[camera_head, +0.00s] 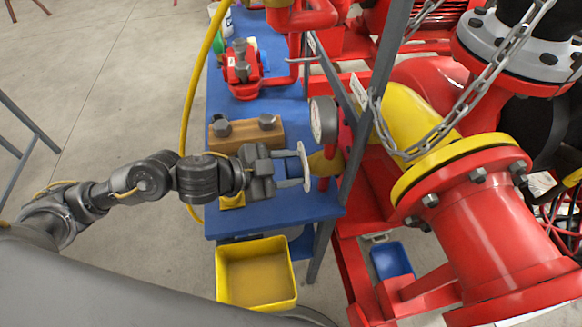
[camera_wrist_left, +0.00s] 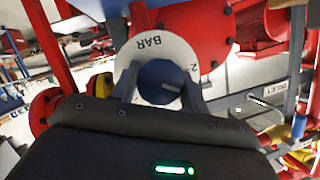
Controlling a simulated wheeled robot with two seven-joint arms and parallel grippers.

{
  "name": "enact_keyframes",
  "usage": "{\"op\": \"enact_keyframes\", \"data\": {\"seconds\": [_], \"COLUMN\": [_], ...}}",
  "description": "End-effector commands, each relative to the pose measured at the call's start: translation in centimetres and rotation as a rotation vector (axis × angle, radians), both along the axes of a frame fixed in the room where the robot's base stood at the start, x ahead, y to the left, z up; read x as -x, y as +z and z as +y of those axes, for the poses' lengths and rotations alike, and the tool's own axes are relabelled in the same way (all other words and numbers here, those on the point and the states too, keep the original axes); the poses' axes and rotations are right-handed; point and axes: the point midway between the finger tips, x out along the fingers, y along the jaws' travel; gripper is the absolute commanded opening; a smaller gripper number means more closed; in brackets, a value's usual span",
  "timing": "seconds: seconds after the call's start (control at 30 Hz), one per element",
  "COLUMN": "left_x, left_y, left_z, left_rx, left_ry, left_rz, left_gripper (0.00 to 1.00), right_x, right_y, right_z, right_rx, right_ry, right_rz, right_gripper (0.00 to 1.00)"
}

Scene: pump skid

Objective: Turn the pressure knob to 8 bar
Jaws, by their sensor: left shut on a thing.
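The pressure knob (camera_wrist_left: 160,82) is round and blue in the left wrist view, in front of a white dial plate (camera_wrist_left: 143,55) marked BAR, with a 2 at its right. A pale mark on the knob points right and slightly down; I cannot read which number it meets. My left gripper (camera_head: 293,170) is shut on the knob, one finger on each side, and its dark body hides the lower dial. In the head view the dial plate (camera_head: 305,167) shows nearly edge-on at the fingertips. My right gripper is not in view.
A round gauge (camera_head: 323,120) stands just behind the dial plate. A blue bench (camera_head: 225,222) lies under my arm, with a wooden block (camera_head: 230,145) holding bolts. A yellow bin (camera_head: 256,275) is in front. Large red pipework (camera_head: 480,225) and a chain (camera_head: 460,105) fill the right.

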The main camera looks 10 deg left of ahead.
Motion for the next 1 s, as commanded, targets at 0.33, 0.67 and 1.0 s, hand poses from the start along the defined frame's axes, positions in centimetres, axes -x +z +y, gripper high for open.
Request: {"op": "enact_keyframes", "data": {"seconds": [0.33, 0.67, 1.0], "left_x": [0.0, 0.0, 0.9], "left_y": [0.0, 0.0, 0.5], "left_z": [0.0, 0.0, 1.5], "left_rx": [-0.001, -0.001, -0.005], "left_ry": [0.0, -0.001, 0.0], "left_rz": [-0.004, -0.004, -0.006], "left_gripper": [0.22, 0.66, 0.66], "right_x": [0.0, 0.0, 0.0], "right_y": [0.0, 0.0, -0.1], "right_z": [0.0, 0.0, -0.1], "right_rx": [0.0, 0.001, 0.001], "right_ry": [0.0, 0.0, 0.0], "right_rz": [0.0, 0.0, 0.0], "right_gripper": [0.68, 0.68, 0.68]}}
